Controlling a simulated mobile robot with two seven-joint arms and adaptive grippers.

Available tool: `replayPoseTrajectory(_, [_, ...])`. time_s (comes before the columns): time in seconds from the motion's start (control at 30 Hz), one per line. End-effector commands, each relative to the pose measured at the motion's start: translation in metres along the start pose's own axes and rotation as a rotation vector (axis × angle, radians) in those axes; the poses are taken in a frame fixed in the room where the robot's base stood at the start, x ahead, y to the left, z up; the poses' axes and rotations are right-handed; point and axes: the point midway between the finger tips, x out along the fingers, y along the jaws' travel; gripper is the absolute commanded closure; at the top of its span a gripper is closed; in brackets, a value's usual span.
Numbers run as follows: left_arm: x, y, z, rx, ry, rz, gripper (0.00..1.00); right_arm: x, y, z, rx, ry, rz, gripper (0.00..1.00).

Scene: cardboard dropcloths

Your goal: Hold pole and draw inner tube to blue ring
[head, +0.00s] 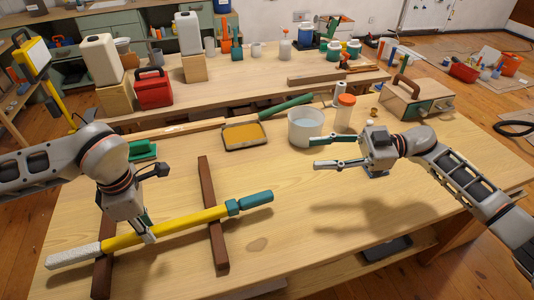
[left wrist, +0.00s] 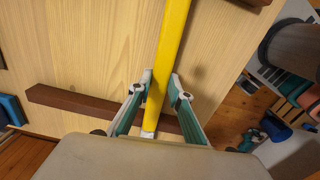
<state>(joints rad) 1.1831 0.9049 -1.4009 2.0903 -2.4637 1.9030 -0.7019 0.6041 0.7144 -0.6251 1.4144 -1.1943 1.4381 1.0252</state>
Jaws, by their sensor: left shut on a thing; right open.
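A yellow pole (head: 180,224) lies across two dark wooden strips on the workbench. It has a pale roller (head: 75,254) at its left end, a teal collar (head: 232,207) and a teal grip (head: 258,197) at its right end. My left gripper (head: 148,234) is shut on the yellow tube, left of its middle. The left wrist view shows its fingers (left wrist: 161,95) on either side of the pole (left wrist: 170,50). My right gripper (head: 318,151) is open and empty above the bench, up and right of the teal grip. I cannot make out a blue ring or an exposed inner tube.
Dark strips (head: 212,225) support the pole. Behind it are a tray of yellow-orange paint (head: 259,145), a white bucket (head: 293,139), an orange-capped bottle (head: 344,114) and a wooden toolbox (head: 405,100). The bench right of the pole (head: 350,240) is clear.

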Motion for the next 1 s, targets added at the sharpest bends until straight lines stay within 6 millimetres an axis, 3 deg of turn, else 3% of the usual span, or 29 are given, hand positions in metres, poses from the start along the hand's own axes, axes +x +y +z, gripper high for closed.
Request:
replayPoseTrajectory(0.03, [0.0, 0.0, 0.0, 0.0, 0.0, 0.001, 1.0, 0.019, -0.003, -0.008, -0.004, -0.037, -0.068, 0.6])
replayPoseTrajectory(0.2, [0.0, 0.0, 0.0, 0.0, 0.0, 0.001, 1.0, 0.066, -0.019, -0.015, 0.013, -0.216, -0.259, 0.6])
replayPoseTrajectory(0.4, [0.0, 0.0, 0.0, 0.0, 0.0, 0.001, 1.0, 0.096, -0.029, -0.017, 0.013, -0.502, -0.406, 0.6])
replayPoseTrajectory(0.7, [0.0, 0.0, 0.0, 0.0, 0.0, 0.001, 1.0, 0.1, -0.018, -0.016, -0.016, -0.925, -0.43, 0.6])
replayPoseTrajectory(1.0, [0.0, 0.0, 0.0, 0.0, 0.0, 0.0, 1.0, 0.096, -0.011, -0.013, -0.025, -1.066, -0.396, 0.6])
